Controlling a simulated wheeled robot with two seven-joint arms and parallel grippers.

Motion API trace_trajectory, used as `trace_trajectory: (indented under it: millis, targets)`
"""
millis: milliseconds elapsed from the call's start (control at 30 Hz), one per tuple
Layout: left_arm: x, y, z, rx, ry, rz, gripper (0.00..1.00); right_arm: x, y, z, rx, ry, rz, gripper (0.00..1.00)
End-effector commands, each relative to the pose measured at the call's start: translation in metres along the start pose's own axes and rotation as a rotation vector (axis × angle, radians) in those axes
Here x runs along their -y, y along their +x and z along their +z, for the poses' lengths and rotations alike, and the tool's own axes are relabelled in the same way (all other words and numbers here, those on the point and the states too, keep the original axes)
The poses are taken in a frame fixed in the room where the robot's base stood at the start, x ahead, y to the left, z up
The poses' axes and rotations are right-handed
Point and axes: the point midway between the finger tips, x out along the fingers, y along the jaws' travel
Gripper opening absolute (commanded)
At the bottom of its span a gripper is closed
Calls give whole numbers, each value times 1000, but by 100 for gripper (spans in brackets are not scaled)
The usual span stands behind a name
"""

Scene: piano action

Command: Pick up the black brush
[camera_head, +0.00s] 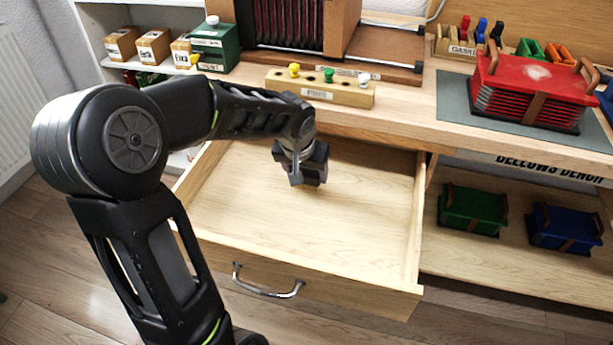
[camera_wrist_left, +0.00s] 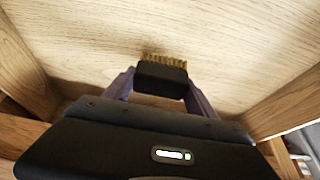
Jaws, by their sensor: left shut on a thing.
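The black brush (camera_wrist_left: 161,78) shows in the left wrist view, with a black block body and tan bristles along its far edge. My left gripper (camera_wrist_left: 160,88) is shut on it, with one finger on each side of the block. In the head view my left gripper (camera_head: 308,175) is inside the open drawer (camera_head: 260,258), toward its back. The brush is hard to tell from the dark gripper there. I cannot tell whether the brush touches the drawer floor. My right gripper is not in view.
The drawer's side walls and front stand around the gripper; the rest of its floor is bare. A wooden block with coloured knobs (camera_head: 320,88) sits on the bench above. A red bellows (camera_head: 535,90) lies at the right. Green (camera_head: 472,209) and blue (camera_head: 563,229) bellows are on the lower shelf.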

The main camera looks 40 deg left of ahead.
Motion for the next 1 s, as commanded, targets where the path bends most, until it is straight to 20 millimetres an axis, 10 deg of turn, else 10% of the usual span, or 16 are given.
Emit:
trace_trajectory:
  millis: [400,1000]
  targets:
    - [0,-67,-28,-2,1,0,24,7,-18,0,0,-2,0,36]
    - [0,-69,-29,0,1,0,24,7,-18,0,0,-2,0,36]
